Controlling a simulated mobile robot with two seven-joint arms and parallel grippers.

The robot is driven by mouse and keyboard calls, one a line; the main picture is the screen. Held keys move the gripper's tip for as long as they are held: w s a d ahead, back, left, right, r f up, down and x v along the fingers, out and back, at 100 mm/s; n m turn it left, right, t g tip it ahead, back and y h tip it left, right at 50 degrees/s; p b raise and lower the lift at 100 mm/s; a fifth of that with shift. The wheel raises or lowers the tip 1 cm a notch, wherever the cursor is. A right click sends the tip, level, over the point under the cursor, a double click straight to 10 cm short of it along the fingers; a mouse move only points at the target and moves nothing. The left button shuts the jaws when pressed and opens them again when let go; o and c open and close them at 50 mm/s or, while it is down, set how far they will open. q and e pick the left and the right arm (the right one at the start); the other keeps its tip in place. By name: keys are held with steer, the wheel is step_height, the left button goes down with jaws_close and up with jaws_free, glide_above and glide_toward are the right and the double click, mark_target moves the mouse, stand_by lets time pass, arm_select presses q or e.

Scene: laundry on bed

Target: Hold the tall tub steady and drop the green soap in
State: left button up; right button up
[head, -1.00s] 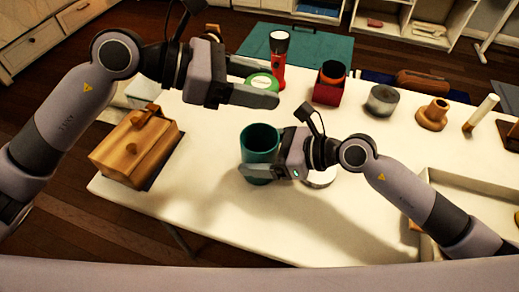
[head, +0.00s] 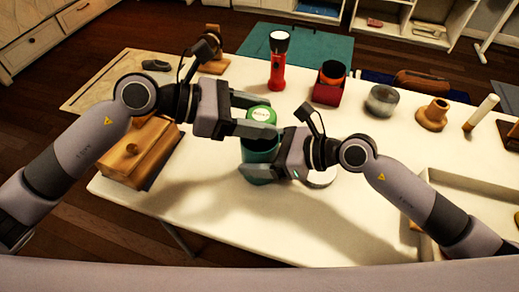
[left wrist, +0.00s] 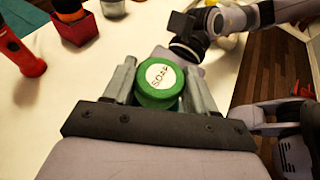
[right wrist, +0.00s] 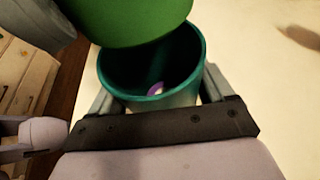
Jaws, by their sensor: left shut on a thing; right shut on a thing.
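The tall tub (head: 262,172) is a dark teal open cylinder standing on the white table. My right gripper (head: 268,160) is shut on its wall from the right; its rim shows in the right wrist view (right wrist: 202,50). Something small and purple-white (right wrist: 156,89) lies inside it. The green soap (head: 262,115) is a round green piece with a white label. My left gripper (head: 262,116) is shut on it; the label reads SOAP in the left wrist view (left wrist: 160,75). The soap is over the tub's mouth; in the right wrist view it (right wrist: 125,18) covers the far part of the opening.
A wooden box (head: 137,152) stands at the left. A pale tray (head: 470,185) is at the right. The front middle is clear.

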arm_select(q)
steer(key=shift+f, duration=0.15)
steer(key=o, duration=1.1)
steer(key=shift+o, duration=0.2)
steer(key=shift+a, duration=0.1)
steer(key=v, duration=1.2)
arm_select(e)
steer(key=o, duration=0.9)
